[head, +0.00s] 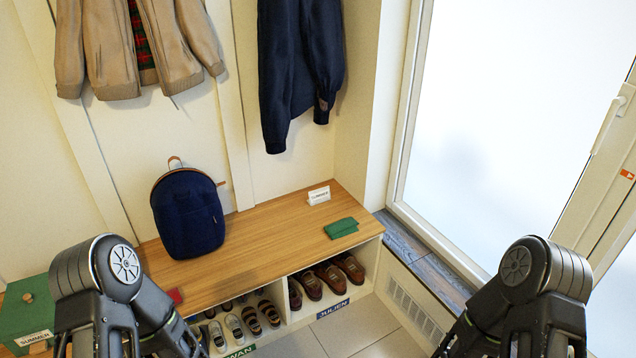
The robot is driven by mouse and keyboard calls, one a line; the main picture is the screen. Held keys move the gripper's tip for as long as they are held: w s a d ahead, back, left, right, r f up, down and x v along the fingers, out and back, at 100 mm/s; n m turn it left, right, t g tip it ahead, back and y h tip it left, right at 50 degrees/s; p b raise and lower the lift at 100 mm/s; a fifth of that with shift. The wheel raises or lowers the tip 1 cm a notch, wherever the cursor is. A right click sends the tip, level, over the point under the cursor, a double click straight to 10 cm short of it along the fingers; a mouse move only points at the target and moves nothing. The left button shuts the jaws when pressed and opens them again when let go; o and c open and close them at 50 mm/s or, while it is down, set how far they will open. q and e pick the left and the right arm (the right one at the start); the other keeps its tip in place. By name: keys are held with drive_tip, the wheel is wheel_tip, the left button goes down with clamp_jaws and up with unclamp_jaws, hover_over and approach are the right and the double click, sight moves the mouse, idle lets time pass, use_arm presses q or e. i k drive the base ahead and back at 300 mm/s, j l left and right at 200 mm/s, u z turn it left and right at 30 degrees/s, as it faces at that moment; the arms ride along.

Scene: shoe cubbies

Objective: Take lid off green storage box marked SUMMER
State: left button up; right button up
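The green storage box (22,318) stands at the far left in the head view, partly cut off by the frame edge and partly hidden behind my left arm. A white label (33,338) on its front reads SUMMER. Its green lid (40,290) is on and has a round tan knob (27,297). My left arm comes in at the lower left, just right of the box, and my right arm at the lower right. Neither gripper's fingers show.
A wooden bench (240,255) holds a navy backpack (188,215), a small white sign (319,195), a green folded cloth (341,228) and a red item (176,296). Shoes (310,285) fill the cubbies below. Jackets (300,70) hang above. A window (490,120) is at right.

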sight(29, 305)
drive_tip(key=u, duration=1.75)
